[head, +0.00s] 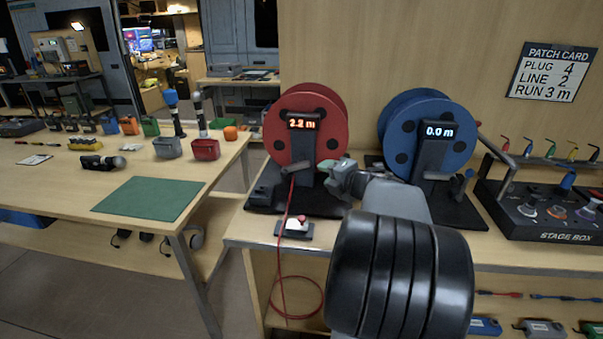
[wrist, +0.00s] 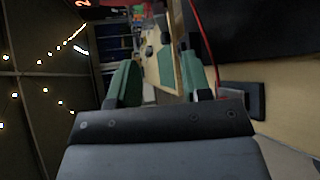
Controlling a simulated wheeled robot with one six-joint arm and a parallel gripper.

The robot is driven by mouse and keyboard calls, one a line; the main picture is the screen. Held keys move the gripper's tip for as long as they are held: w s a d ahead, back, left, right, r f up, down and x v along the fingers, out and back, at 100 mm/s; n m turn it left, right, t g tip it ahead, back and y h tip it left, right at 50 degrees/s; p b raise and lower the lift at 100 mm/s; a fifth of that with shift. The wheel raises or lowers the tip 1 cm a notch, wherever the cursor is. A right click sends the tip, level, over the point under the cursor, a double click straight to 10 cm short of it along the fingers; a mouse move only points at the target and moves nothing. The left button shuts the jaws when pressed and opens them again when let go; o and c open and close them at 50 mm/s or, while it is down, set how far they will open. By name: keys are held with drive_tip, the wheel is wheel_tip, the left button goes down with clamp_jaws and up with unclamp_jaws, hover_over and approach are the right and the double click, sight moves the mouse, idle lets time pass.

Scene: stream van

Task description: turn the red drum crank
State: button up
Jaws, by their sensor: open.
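The red drum (head: 334,112) stands upright on its dark base at the left of the bench, its display (head: 303,124) lit with what looks like 2.2 m. My gripper (head: 329,174) is at the drum's lower right front, its green fingers pointing left. In the wrist view my gripper (wrist: 158,82) is open, with nothing clearly held between its fingers. I cannot make out the red drum's crank; my gripper covers part of that area. A red cable (head: 287,213) runs from the drum down over the bench front, and it also shows in the wrist view (wrist: 203,38).
A blue drum (head: 398,142) reading 0.0 m stands to the right, behind my arm. The stage box (head: 549,222) is farther right. A table with a green mat (head: 148,199) is at left.

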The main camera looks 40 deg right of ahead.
sight(304, 166)
drive_tip(key=b+x, duration=0.1)
drive_tip(key=x, duration=1.2)
drive_tip(key=shift+w+f, duration=0.1)
drive_tip(key=c, duration=0.8)
